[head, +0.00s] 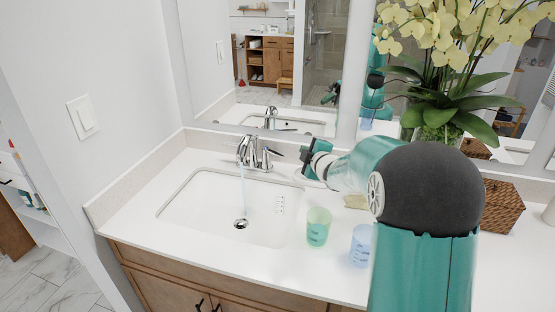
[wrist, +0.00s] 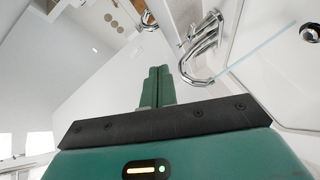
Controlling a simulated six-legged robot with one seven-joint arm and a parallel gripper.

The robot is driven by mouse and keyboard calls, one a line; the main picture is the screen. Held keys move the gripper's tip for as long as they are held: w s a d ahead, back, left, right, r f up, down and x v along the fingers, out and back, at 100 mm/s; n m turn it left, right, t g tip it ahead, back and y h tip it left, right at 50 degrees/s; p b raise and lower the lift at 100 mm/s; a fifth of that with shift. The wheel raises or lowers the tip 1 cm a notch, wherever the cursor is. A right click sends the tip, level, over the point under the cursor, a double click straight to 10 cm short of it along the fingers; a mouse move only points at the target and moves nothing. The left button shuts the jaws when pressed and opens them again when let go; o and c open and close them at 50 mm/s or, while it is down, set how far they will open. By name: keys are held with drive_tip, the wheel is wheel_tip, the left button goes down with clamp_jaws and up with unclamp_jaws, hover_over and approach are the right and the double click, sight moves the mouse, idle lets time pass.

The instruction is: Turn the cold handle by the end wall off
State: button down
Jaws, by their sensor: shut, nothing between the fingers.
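The chrome faucet (head: 248,150) stands at the back edge of the sink, with water running from its spout. One lever handle (head: 266,158) shows on its right. The handle on the end-wall side is largely hidden by the spout and hard to make out. My gripper (head: 306,160) is right of the faucet, apart from it, over the back of the counter. In the wrist view its green fingers (wrist: 157,87) are together and empty. The chrome faucet (wrist: 205,40) shows beyond them to the right, with the water stream (wrist: 258,48) beside it.
The white sink (head: 185,212) has its drain (head: 241,224) under the stream. A green cup (head: 318,226) and a blue cup (head: 360,245) stand right of it. A wicker box (head: 500,206) and a potted orchid (head: 440,112) are farther right. The mirror (head: 270,60) is behind; the end wall (head: 110,60) is left.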

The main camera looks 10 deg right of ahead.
drive_tip(key=w+a+f+n+y, duration=0.1)
drive_tip(key=w+f+n+y, duration=0.15)
drive_tip(key=f, duration=0.25)
drive_tip(key=w+a+f+n+y, duration=0.1)
drive_tip(key=w+f+n+y, duration=0.15)
drive_tip(key=f+n, duration=0.2)
approach(273, 153)
drive_tip(key=shift+m+y, duration=0.3)
drive_tip(key=shift+y, duration=0.1)
drive_tip(key=x, duration=0.5)
drive_tip(key=shift+a+f, duration=0.3)
drive_tip(key=shift+a, duration=0.05)
drive_tip(key=shift+d, duration=0.25)
